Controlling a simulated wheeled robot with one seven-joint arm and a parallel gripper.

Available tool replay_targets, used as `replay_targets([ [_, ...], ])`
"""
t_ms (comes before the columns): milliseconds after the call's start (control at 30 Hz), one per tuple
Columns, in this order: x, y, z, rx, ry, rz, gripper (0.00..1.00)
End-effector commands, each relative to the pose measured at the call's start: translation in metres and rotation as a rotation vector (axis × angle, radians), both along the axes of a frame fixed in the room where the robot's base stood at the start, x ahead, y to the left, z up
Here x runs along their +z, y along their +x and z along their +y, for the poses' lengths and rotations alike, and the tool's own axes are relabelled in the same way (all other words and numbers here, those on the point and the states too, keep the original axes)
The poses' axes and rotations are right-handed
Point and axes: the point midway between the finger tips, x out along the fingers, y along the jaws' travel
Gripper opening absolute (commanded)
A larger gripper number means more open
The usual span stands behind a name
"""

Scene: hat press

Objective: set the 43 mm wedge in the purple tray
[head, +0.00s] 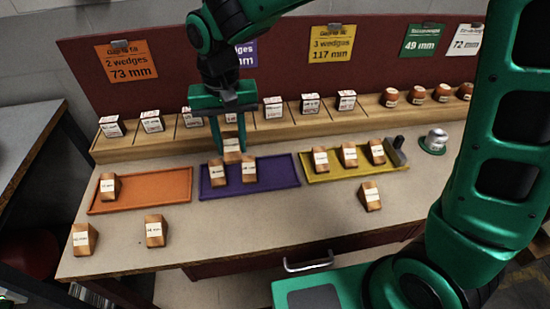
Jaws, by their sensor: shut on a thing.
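My green gripper (234,150) is shut on a wooden wedge (232,156) with a white label, at the back edge of the purple tray. The label is too small to read, so I cannot tell whether it is the 43 mm one. The purple tray (285,180) lies in the middle of the bench. Two wedges stand in it, one at left (217,174) and one at right (249,171), just in front of the held wedge. They hide its lower part, and I cannot tell whether it touches the tray or them.
An orange tray (165,190) holds one wedge (109,187); a yellow tray (330,174) holds several. Loose wedges lie in front, at left (84,239), centre left (155,231) and right (370,196). A wooden rack (175,142) with labelled blocks runs behind the trays.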

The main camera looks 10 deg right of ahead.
Motion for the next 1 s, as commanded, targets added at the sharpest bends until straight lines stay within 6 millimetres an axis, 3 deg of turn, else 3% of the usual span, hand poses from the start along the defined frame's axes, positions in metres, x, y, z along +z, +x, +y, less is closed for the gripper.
replay_targets([
  [167, -0.008, 0.003, -0.016, -0.005, -0.002, 0.001, 0.09],
  [633, -0.061, 0.017, -0.101, -0.005, -0.001, 0.002, 0.09],
  [867, -0.072, 0.02, -0.114, 0.001, 0.0, 0.001, 0.09],
  [1000, -0.09, 0.019, -0.114, 0.002, -0.001, 0.004, 0.09],
])
